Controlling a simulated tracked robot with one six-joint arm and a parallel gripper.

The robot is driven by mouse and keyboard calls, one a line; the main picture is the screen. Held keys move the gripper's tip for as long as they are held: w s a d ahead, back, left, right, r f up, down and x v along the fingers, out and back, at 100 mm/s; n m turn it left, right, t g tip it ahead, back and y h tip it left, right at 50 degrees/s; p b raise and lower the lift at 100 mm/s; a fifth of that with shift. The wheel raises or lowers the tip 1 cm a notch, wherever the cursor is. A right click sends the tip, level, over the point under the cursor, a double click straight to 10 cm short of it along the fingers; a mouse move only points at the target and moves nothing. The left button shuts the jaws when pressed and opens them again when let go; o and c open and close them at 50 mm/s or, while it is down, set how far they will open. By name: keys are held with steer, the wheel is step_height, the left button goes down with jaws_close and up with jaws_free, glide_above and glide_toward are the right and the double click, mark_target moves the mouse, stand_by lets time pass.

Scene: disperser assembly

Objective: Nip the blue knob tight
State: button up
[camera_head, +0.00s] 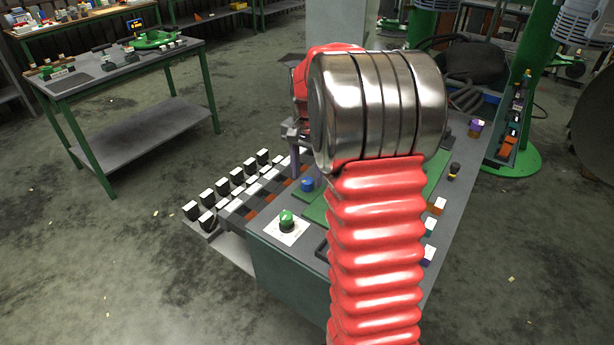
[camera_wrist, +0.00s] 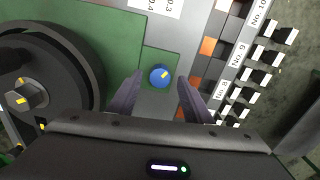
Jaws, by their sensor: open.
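The blue knob (camera_wrist: 160,75) sits on a green and grey panel, with a yellow mark on its top. In the head view the blue knob (camera_head: 307,184) is on the workbench, left of my red arm. My gripper (camera_wrist: 157,88) is open in the wrist view, with one purple-grey finger to each side of the knob and a gap on both sides. The fingers do not appear to touch it. In the head view my gripper (camera_head: 296,150) is partly hidden behind my arm; one finger points down near the knob.
A green button on a white plate (camera_head: 287,224) is nearer the bench's front edge. Rows of black-and-white switches (camera_head: 228,185) stand to the left. A large black round part (camera_wrist: 45,80) with a grey knob is at the left in the wrist view. Open floor lies left of the bench.

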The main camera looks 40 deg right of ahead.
mark_target(307, 182)
step_height(307, 182, up, 12)
steer(key=shift+r, duration=0.25)
stand_by(0.6)
steer(key=shift+w, duration=0.1)
steer(key=s+a+f+n+t, duration=0.3)
steer(key=s+a+n+t, duration=0.2)
steer(key=s+a+n, duration=0.8)
steer(key=s+a, duration=0.8)
steer(key=a, duration=0.4)
steer(key=shift+s+t, duration=0.25)
steer(key=shift+t, duration=0.05)
